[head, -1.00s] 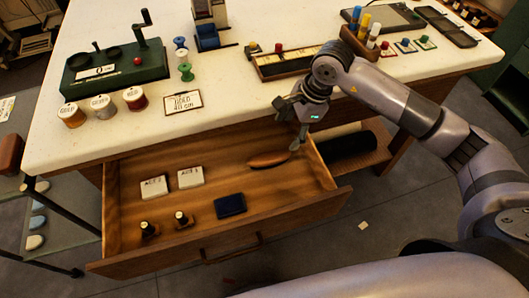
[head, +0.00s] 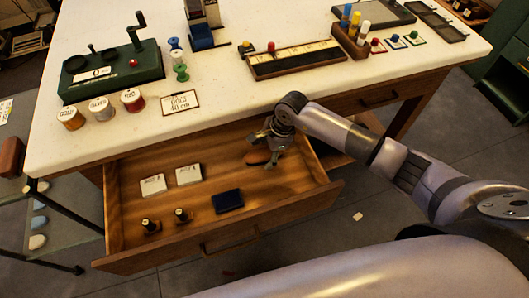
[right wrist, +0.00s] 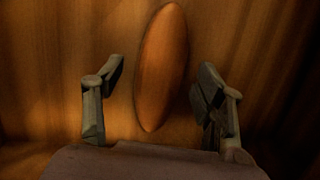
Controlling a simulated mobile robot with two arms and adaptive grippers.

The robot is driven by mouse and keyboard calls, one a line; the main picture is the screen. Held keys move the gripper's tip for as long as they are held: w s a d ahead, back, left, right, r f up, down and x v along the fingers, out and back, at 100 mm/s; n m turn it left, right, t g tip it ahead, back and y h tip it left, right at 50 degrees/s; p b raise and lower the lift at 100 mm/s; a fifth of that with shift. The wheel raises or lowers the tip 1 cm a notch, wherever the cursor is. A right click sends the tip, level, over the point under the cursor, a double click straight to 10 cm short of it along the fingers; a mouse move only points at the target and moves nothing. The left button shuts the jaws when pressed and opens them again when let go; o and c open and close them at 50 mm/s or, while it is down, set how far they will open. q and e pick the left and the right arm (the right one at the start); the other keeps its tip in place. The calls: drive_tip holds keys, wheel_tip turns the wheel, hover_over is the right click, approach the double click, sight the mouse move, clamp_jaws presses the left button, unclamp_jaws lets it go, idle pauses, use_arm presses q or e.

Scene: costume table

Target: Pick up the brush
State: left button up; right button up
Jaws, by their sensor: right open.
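The brush (head: 257,157) shows as an oval orange-brown wooden back, lying in the right part of the open drawer (head: 222,172). My right gripper (head: 268,160) is in the drawer, over the brush's right part and hiding some of it. In the right wrist view the brush (right wrist: 162,66) lies lengthwise between the two spread fingers of the right gripper (right wrist: 158,88), with a gap on each side. The right gripper is open and empty. Bristles are not visible. My left gripper is not in view.
The drawer also holds two white labelled blocks (head: 189,175), a dark blue pad (head: 228,201) and two small stamps (head: 181,215) to the left. The table's front edge (head: 200,139) overhangs the drawer's back. The drawer's right wall is close to my right gripper.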

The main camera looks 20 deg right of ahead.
drive_tip(key=shift+f, duration=0.2)
drive_tip(key=shift+c, duration=0.6)
drive_tip(key=c, duration=1.2)
